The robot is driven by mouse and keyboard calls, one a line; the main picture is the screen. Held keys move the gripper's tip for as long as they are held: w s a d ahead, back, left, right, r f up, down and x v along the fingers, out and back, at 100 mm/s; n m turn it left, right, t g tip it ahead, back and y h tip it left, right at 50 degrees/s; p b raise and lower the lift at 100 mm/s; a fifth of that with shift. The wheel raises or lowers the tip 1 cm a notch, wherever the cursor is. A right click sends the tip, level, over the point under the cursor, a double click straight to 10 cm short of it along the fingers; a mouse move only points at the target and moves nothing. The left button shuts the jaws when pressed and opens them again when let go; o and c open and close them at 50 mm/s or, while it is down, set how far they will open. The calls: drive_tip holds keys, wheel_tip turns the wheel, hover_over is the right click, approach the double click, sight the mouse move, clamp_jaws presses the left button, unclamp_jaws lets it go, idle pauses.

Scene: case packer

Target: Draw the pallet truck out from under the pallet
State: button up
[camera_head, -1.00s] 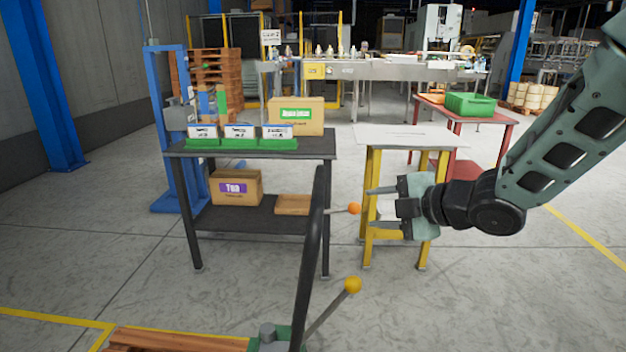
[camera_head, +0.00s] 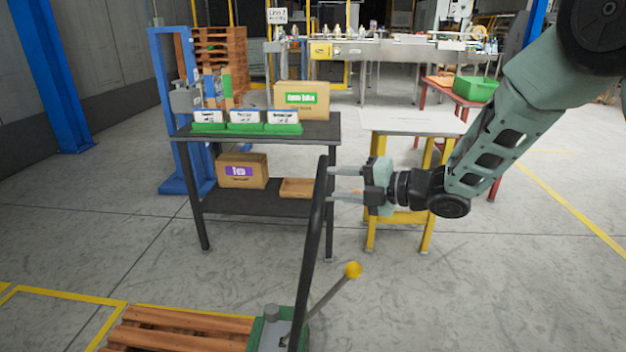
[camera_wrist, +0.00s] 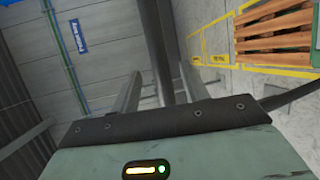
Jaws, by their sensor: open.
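The wooden pallet (camera_head: 180,332) lies at the bottom left of the head view and at the upper right of the wrist view (camera_wrist: 275,30). The pallet truck's green body (camera_head: 268,330) sits at the pallet's right end. Its long black handle (camera_head: 310,240) rises from there. A lever with a yellow knob (camera_head: 353,270) sticks out low on the right. My gripper (camera_head: 331,184) is open, its fingers pointing left at the handle's upper part. In the wrist view a dark bar (camera_wrist: 155,40) appears in line with the gap between the fingers; I cannot tell whether they touch it.
A dark two-shelf table (camera_head: 265,205) with boxes and green-based bins stands behind the handle. A yellow-legged stand (camera_head: 410,122) is right behind my gripper. Yellow lines (camera_head: 65,293) mark the floor around the pallet. Floor at the front right is clear.

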drive_tip(key=x, duration=0.7)
drive_tip(key=shift+p, duration=0.3)
drive_tip(key=shift+a, duration=0.1)
drive_tip(key=shift+f, duration=0.1)
clamp_jaws()
